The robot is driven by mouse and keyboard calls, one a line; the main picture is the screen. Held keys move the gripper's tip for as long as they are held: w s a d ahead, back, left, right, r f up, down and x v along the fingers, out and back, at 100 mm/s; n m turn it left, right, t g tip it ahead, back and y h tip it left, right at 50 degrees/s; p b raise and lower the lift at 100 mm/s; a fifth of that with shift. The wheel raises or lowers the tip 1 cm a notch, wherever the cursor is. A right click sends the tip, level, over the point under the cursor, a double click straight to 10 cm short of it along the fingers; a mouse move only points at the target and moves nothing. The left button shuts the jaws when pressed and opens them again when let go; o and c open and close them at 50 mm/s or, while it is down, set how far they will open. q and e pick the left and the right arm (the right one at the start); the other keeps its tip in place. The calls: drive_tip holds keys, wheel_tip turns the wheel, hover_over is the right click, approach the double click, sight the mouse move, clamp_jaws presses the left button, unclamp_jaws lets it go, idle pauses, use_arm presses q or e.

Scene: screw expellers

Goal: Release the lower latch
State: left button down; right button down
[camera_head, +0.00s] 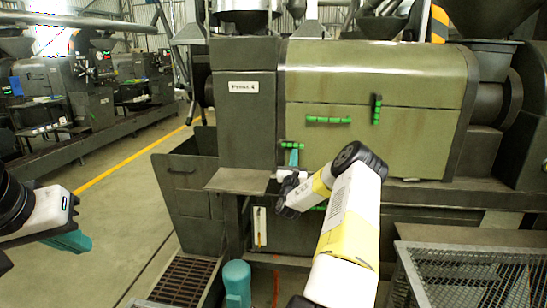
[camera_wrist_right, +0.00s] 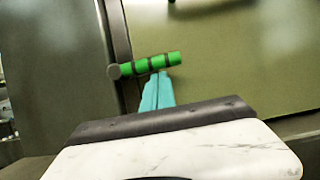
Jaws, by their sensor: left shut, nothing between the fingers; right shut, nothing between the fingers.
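A short green latch handle (camera_head: 292,145) sits at the left edge of the olive cover (camera_head: 420,90), low down. In the right wrist view the handle (camera_wrist_right: 148,65) has dark bands and a round dark pivot at its left end. My right gripper (camera_head: 294,154) is shut and empty, its teal fingertips just below the handle. The right wrist view shows the fingertips (camera_wrist_right: 159,76) at the handle's underside; I cannot tell whether they touch. My left gripper (camera_head: 78,241) is at the far left, shut and empty, away from the machine.
The cover also bears a horizontal green handle (camera_head: 328,120) and a vertical green one (camera_head: 376,109). A dark ledge (camera_head: 236,181) juts out left of my right wrist. A mesh-topped frame (camera_head: 470,270) stands at lower right. The floor at left is open.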

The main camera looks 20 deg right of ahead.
drive_tip(key=shift+d+r+n+y, duration=0.15)
drive_tip(key=shift+r+n+y, duration=0.2)
drive_tip(key=shift+n, duration=0.45)
drive_tip(key=n+y, duration=0.1)
drive_tip(key=n, duration=0.1)
drive_tip(key=r+n+y, duration=0.1)
drive_tip(key=n, duration=0.1)
drive_tip(key=r+n+t+y, duration=0.1)
drive_tip(key=shift+s+d+r+n, duration=0.25)
drive_tip(key=shift+d+n, duration=0.05)
drive_tip(key=shift+n, duration=0.1)
wheel_tip(320, 180, up, 6)
drive_tip(key=r+n+g+y, duration=0.15)
drive_tip(key=n+y, duration=0.45)
drive_tip(key=n, duration=0.8)
hover_over(297, 146)
drive_tip(key=a, duration=0.3)
drive_tip(key=f, duration=0.1)
drive_tip(key=shift+w+a+r+n+g, duration=0.2)
drive_tip(key=shift+w+a+n+g, duration=0.1)
drive_tip(key=shift+w+a+g, duration=0.3)
drive_tip(key=shift+w, duration=0.1)
